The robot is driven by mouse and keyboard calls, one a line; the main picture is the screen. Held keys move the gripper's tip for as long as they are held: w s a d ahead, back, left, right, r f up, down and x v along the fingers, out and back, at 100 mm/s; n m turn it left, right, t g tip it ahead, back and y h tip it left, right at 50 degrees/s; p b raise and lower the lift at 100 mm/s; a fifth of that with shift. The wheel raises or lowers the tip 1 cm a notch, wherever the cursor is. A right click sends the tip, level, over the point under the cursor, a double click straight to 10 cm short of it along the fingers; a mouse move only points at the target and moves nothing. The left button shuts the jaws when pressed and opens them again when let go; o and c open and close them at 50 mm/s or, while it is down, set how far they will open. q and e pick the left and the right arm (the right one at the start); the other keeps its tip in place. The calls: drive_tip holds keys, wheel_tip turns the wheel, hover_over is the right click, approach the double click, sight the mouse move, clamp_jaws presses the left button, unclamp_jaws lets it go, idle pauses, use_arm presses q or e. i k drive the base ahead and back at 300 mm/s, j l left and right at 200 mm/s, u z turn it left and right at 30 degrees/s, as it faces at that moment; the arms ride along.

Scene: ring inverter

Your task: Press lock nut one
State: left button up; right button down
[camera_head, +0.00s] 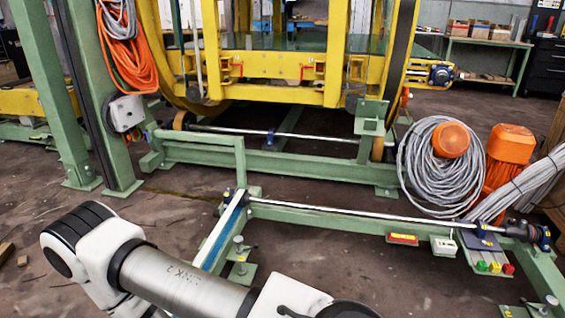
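No part is clearly marked as lock nut one. A metal bolt-like post with a round top (238,243) stands on a small green plate at the left end of the front green frame. A similar small post (550,301) shows at the frame's lower right. Whether either carries the lock nut is too small to tell. One of my arms, white and grey, crosses the lower left in front of the frame; its gripper does not show. My other gripper is not in view either.
The front green frame (330,216) carries a long metal rod (350,212). Yellow, green and red buttons (495,267) sit at its right. A grey cable coil (420,175) and orange reels (511,143) lie behind. The large yellow ring machine (270,70) stands at the back. Dark floor at left is mostly clear.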

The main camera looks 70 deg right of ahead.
sight(256, 245)
drive_tip(key=l, duration=0.5)
drive_tip(key=i+l+z, duration=0.15)
drive_tip(key=l, duration=0.8)
drive_tip(key=i+l+z, duration=0.1)
drive_tip(key=l, duration=0.35)
drive_tip(key=i+l, duration=0.15)
drive_tip(key=l, duration=0.3)
drive_tip(key=i+l+z, duration=0.15)
drive_tip(key=l, duration=0.8)
drive_tip(key=i+z, duration=0.05)
